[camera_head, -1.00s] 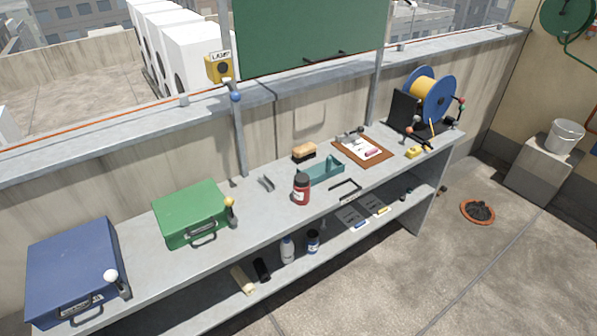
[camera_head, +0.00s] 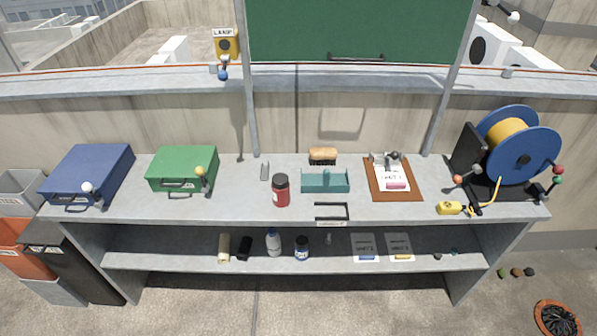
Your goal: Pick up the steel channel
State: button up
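My gripper is not in view.
A blue case (camera_head: 88,174) is at the left. The lower shelf (camera_head: 180,250) holds bottles and cards.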

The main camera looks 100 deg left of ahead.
aim_at(264, 170)
jog(key=u, duration=2.3)
jog(key=k, duration=0.15)
jog(key=u, duration=1.8)
jog(key=i, duration=0.95)
jog(key=u, duration=0.3)
